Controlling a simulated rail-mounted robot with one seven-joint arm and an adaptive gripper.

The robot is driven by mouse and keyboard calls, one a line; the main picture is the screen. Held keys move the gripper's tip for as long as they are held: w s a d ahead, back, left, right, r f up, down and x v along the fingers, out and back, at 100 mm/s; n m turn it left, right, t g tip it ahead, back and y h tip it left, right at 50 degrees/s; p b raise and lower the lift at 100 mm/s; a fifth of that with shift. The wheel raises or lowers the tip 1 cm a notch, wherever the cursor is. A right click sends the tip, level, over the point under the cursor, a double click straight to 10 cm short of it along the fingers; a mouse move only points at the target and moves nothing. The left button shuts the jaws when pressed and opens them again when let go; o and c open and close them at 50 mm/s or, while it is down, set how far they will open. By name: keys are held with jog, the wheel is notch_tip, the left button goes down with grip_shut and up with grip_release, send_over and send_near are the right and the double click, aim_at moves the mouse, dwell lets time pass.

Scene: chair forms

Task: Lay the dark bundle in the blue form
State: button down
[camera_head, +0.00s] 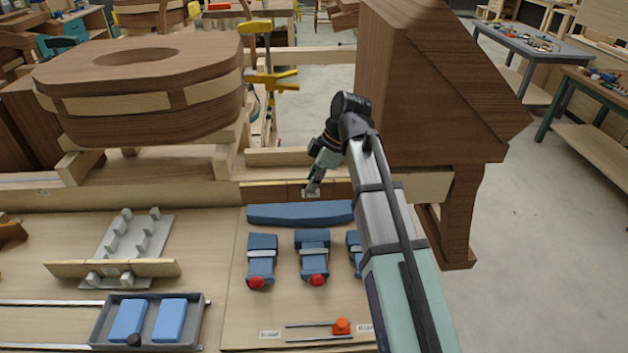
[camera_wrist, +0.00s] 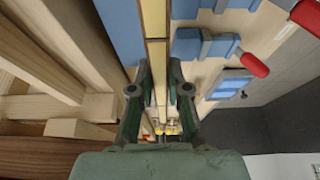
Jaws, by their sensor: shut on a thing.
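The dark bundle (camera_head: 270,193) is a long brown strip with a pale upper edge and a small label, behind the visible blue form (camera_head: 300,213) in the head view. In the wrist view the bundle (camera_wrist: 155,52) runs lengthwise between my fingers, with a blue surface (camera_wrist: 120,28) close along its left side. My gripper (camera_head: 313,186) is shut on the bundle, and its fingers (camera_wrist: 158,88) show on both sides of it. I cannot tell whether the bundle touches the form or hangs above it. My arm hides the form's right end.
Blue clamps (camera_head: 313,256) with red handles lie in front of the form. A grey form (camera_head: 135,245) with a pale strip and a tray (camera_head: 196,337) of blue blocks are left. A wooden seat (camera_head: 140,85) stands behind, and a tall brown piece (camera_head: 425,90) rises behind my arm.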

aim_at(334, 181)
jog(key=shift+f+b, duration=3.1)
jog(key=shift+f, duration=2.95)
jog(key=shift+f, duration=0.25)
jog(key=c, duration=1.1)
grip_release()
jog(key=shift+o, duration=0.2)
jog(key=shift+d, duration=0.1)
jog(key=v, duration=1.2)
jog(key=shift+s+f, duration=0.1)
